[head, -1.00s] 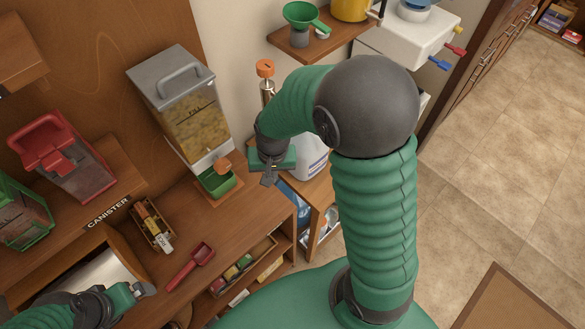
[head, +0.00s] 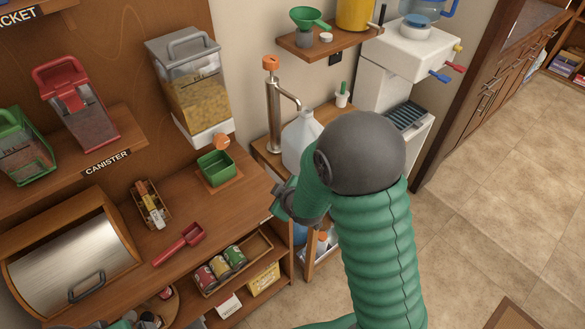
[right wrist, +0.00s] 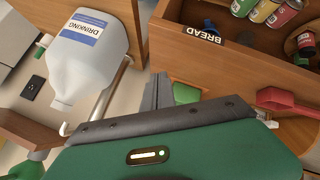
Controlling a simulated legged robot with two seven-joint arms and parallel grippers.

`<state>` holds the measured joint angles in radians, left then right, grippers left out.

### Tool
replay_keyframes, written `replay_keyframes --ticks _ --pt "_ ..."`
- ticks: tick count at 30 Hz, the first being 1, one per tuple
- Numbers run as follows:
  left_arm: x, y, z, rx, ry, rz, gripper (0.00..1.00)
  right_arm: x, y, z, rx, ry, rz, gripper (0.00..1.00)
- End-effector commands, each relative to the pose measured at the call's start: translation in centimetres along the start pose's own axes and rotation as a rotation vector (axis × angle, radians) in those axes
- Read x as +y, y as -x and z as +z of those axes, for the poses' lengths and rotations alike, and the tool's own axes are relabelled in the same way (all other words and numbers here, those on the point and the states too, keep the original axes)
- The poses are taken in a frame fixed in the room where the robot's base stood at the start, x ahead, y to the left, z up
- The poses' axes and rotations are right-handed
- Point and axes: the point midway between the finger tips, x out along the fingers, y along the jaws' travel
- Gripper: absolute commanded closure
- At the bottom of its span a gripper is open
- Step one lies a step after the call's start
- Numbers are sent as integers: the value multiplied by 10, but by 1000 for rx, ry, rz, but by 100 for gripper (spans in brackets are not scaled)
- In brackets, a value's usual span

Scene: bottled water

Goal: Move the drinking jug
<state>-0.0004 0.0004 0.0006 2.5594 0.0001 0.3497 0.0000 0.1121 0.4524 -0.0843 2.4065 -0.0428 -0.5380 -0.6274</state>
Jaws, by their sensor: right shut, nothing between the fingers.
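The drinking jug (head: 299,140) is a translucent white jug standing on the small wooden stand beside the counter, partly hidden behind my right arm. In the right wrist view the jug (right wrist: 88,65) shows its blue and white DRINKING label and appears upside down. My right gripper (head: 281,205) is near the counter's right edge, in front of the jug and apart from it. In the right wrist view its fingers (right wrist: 158,92) are shut and empty. My left gripper (head: 125,322) is mostly cut off at the bottom edge of the head view.
A metal pump (head: 274,105) with a curved spout stands just left of the jug. A water dispenser (head: 405,50) is to the right. A red scoop (head: 180,245), a green tray (head: 216,167) and a can box (head: 262,245) are on or by the counter. Floor is clear at right.

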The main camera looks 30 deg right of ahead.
Motion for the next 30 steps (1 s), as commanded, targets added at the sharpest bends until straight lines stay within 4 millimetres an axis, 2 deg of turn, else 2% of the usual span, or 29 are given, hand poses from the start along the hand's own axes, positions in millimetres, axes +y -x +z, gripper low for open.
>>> replay_keyframes --ticks 1,5,9,12,15,20,30 --pt "0 -11 3 0 1 0 4 3 -17 8 27 51 38 100" --pt "0 -28 7 0 1 0 4 26 -52 19 120 229 182 100" --pt "0 -53 13 -1 1 0 4 51 -85 43 213 497 413 100" --pt "0 -66 16 -1 1 0 4 62 -92 59 253 678 584 100" --pt "0 -69 17 -1 1 0 4 67 -88 66 268 781 688 100" --pt "0 -66 16 0 1 0 4 74 -87 59 276 816 730 100" --pt "0 -60 14 0 1 0 4 105 -134 26 276 813 728 100"
